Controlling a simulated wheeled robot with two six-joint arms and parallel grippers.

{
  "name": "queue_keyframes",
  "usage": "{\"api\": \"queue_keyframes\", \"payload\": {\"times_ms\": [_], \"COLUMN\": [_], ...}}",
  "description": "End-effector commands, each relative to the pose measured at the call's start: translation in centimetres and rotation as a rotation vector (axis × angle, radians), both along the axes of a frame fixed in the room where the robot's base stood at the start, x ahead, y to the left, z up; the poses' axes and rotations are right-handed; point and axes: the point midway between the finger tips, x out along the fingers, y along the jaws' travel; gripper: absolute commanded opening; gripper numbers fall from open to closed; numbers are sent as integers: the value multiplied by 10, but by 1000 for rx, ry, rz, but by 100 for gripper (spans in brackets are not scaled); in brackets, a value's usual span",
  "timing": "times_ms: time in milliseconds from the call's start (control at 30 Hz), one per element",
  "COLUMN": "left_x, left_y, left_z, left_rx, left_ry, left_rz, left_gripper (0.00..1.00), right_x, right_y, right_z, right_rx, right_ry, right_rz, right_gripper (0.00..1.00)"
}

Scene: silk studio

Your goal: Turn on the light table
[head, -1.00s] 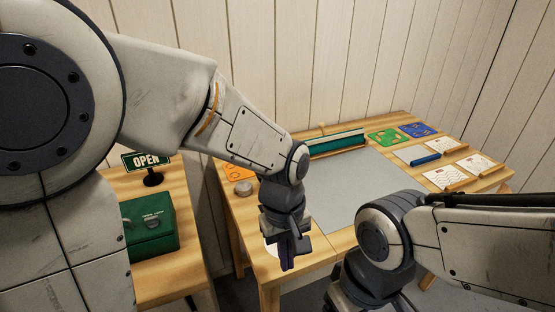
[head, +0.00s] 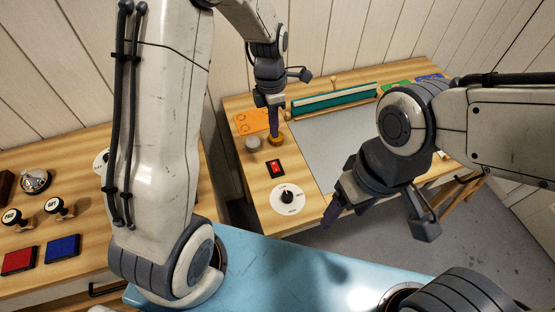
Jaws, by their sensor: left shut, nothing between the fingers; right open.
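The light table's flat panel (head: 345,150) is plain grey and shows no glow, set in the wooden desk. On the desk left of it are a red rocker switch (head: 275,168) in a black frame and a black knob (head: 287,197) on a white round dial. My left gripper (head: 274,134) is shut and empty, pointing down with its tips at a round amber button (head: 277,140); I cannot tell whether they touch. My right gripper (head: 338,212) is open and empty, over the desk's front edge, right of the dial.
A grey round button (head: 253,143) and an orange card (head: 252,121) lie near the amber one. A green roller rack (head: 335,99) stands along the panel's back. A left bench holds stamps, a bell (head: 35,181), a red pad (head: 19,261) and a blue pad (head: 62,248).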

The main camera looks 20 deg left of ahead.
Motion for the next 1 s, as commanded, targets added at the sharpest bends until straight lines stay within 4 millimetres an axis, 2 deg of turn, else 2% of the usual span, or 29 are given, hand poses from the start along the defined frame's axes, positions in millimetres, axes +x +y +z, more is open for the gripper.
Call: {"api": "queue_keyframes", "payload": {"times_ms": [167,600,700,800,1000], "left_x": [-2,-12,-13,-14,-14], "left_y": [-2,-10,-11,-12,-12], "left_z": [-14,-102,-117,-128,-138], "left_rx": [-1,0,0,0,0], "left_ry": [6,7,5,4,0], "left_rz": [-2,-7,-6,-6,-6], "left_gripper": [0,0,0,0,0], "right_x": [0,0,0,0,0], "right_y": [0,0,0,0,0], "right_z": [3,19,24,26,27], "right_rx": [0,0,0,0,0], "right_ry": [0,0,0,0,0], "right_rz": [0,-1,-1,-1,-1], "right_gripper": [71,71,71,71,71]}}
